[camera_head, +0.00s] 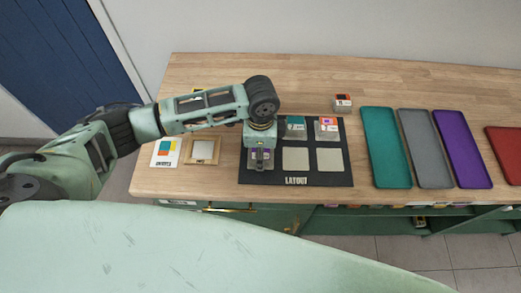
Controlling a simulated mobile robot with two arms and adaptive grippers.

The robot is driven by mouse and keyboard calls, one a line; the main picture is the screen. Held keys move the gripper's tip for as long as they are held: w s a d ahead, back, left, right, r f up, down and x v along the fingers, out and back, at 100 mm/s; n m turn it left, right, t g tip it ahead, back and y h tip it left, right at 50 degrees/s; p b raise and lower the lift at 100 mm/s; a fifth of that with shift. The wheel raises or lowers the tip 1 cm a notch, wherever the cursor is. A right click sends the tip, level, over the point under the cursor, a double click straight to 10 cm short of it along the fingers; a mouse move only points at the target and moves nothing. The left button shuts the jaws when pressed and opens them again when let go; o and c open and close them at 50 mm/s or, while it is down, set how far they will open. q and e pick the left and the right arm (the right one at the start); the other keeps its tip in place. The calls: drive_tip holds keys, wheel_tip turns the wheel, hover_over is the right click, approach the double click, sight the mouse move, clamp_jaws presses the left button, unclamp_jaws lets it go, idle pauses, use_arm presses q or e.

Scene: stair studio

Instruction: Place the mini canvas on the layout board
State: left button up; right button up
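The black layout board (312,179), marked LAYOUT along its front edge, lies on the wooden table. Two bare pale squares show at its front middle and front right. Two small grey blocks stand at its back, one with a teal top (295,127) and one with an orange and purple top (327,128). My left gripper (261,162) points down over the board's left column. Grey and purple bits show at its fingers; I cannot tell whether it holds something. A small wood-framed pale panel (203,150), perhaps the mini canvas, lies left of the board. My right gripper is out of view.
A white card with coloured patches (166,152) lies at the far left. Another small block (342,103) stands behind the board. Teal (386,147), grey (425,147), purple (459,147) and red (507,152) trays lie to the right. The table's back strip is clear.

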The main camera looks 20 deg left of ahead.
use_arm(q)
wheel_tip(320, 180, up, 12)
drive_tip(key=b, duration=0.2)
drive_tip(key=shift+r, duration=0.15)
idle(0.4)
